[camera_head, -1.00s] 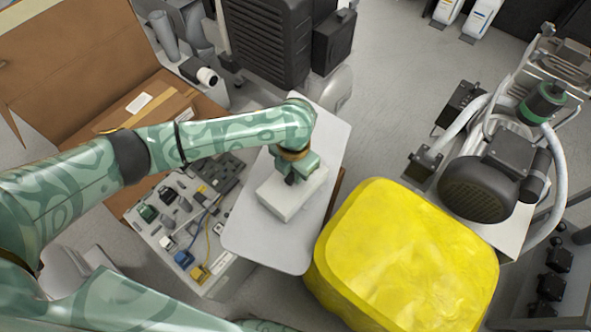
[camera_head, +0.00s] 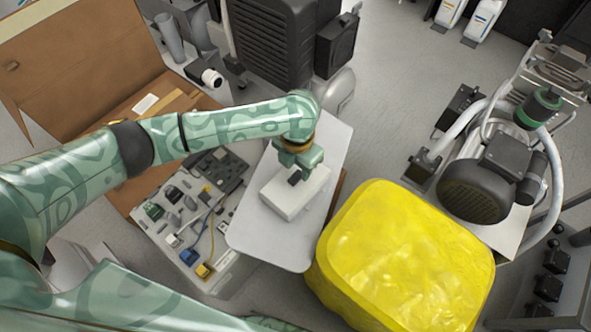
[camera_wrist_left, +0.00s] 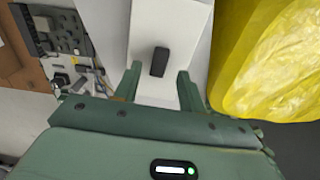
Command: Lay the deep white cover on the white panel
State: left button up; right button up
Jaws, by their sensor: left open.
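The deep white cover (camera_head: 287,206) is a white block-like box with a small black handle on top. It rests on the flat white panel (camera_head: 268,247), near its middle. My left gripper (camera_head: 300,167) is open and empty just above the cover, by the handle. In the left wrist view the open fingers (camera_wrist_left: 160,78) point at the cover (camera_wrist_left: 180,22), with the black handle (camera_wrist_left: 160,61) between and just beyond the tips. The gripper hides part of the cover's far end in the head view. My right gripper is not in view.
A yellow wrapped block (camera_head: 405,265) stands close to the panel's right side. An open cardboard box (camera_head: 85,55) and an open unit with wires and parts (camera_head: 190,215) lie to the left. A black ribbed unit (camera_head: 275,45) stands behind, and a compressor (camera_head: 480,190) at right.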

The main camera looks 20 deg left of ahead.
pick_arm(q)
notch_tip(320, 180, up, 9)
jog(key=p, duration=0.3)
jog(key=shift+f+p, duration=0.15)
jog(key=shift+p, duration=0.25)
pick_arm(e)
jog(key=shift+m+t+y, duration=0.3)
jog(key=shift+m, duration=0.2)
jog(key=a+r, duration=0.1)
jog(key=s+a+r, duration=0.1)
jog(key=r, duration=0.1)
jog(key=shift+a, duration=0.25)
